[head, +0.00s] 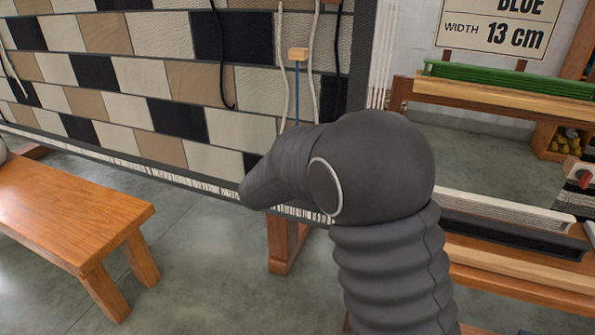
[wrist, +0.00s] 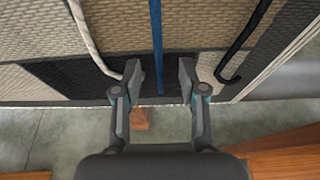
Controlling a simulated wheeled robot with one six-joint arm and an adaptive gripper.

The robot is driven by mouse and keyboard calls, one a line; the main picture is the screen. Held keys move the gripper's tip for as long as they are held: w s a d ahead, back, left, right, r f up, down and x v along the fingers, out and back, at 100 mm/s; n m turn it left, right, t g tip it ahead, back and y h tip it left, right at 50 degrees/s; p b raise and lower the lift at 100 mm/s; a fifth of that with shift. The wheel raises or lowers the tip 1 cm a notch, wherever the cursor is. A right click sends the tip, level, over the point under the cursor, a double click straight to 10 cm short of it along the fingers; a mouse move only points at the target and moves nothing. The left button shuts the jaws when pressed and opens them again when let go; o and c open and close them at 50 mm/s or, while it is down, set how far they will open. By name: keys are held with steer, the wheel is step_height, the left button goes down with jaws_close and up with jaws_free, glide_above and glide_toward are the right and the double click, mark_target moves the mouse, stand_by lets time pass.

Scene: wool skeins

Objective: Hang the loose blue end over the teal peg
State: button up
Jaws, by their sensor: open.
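The loose blue end (wrist: 156,40) hangs straight down against the woven panel in the wrist view. It runs between the two fingers of my gripper (wrist: 159,72), which is open with a gap on either side of the strand. In the head view the blue strand (head: 297,95) hangs below a small wooden block (head: 298,54), and my own arm covers its lower part and the gripper. I cannot make out a teal peg in either view.
A cream cord (wrist: 92,40) hangs left of the blue strand, its bottom close to the left finger. A black cord (wrist: 243,45) with a hooked bottom hangs to the right. A wooden bench (head: 75,205) stands left, and a green bar (head: 490,76) lies at the right rack.

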steer(key=shift+c, duration=0.3)
jaws_close()
steer(key=s+a+r+p, duration=0.3)
steer(key=s+r, duration=0.1)
steer(key=r, duration=0.3)
steer(key=shift+a, duration=0.35)
stand_by(0.3)
steer(key=shift+s+r, duration=0.1)
